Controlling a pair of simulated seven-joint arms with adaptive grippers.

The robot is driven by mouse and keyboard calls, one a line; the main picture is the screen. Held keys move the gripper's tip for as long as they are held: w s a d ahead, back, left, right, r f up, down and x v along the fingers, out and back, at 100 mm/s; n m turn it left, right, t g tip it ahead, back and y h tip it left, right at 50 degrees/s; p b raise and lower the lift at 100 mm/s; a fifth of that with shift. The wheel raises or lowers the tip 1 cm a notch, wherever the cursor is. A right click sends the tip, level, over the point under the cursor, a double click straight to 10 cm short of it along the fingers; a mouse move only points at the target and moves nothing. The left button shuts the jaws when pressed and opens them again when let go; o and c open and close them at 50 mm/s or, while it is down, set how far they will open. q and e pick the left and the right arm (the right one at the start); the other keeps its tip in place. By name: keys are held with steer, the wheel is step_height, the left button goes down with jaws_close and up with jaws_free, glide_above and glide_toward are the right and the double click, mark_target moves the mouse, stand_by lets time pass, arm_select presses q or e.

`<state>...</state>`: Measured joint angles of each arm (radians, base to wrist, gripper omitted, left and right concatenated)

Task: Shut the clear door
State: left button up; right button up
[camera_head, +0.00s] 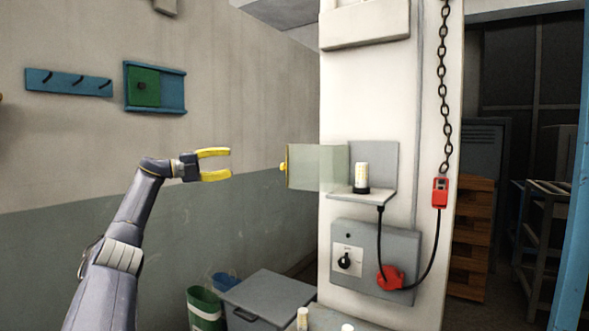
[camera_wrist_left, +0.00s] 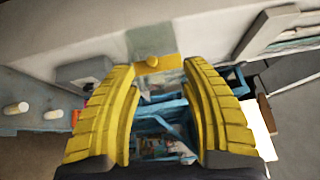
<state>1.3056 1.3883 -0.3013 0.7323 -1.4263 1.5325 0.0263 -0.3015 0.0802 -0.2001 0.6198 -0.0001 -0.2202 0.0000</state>
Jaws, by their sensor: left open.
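The clear door (camera_head: 318,168) is a pale see-through panel on the white pillar. It stands swung open to the left, with a small yellow knob (camera_head: 284,167) at its free edge. It belongs to a grey wall bracket (camera_head: 377,166) holding a white cylinder with a black base (camera_head: 362,179). My left gripper (camera_head: 230,164) has yellow fingers, is open and empty, and is left of the knob, apart from it. In the left wrist view the door (camera_wrist_left: 150,40) and its knob (camera_wrist_left: 152,61) appear beyond the open fingers (camera_wrist_left: 165,100). My right gripper is not in view.
Below the bracket is a grey switch box (camera_head: 375,258) with a red plug (camera_head: 390,277) and black cable. A chain with a red block (camera_head: 440,192) hangs to the right. A grey lidded bin (camera_head: 268,298) stands below. The space between gripper and knob is clear.

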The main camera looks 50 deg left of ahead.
arm_select(q)
steer(key=w+d+f+g+h, duration=0.1)
steer(key=w+d+h, duration=0.1)
steer(key=w+d, duration=0.9)
steer(key=w, duration=0.4)
steer(key=shift+f+m+g, duration=0.4)
jaws_close()
stand_by(0.6)
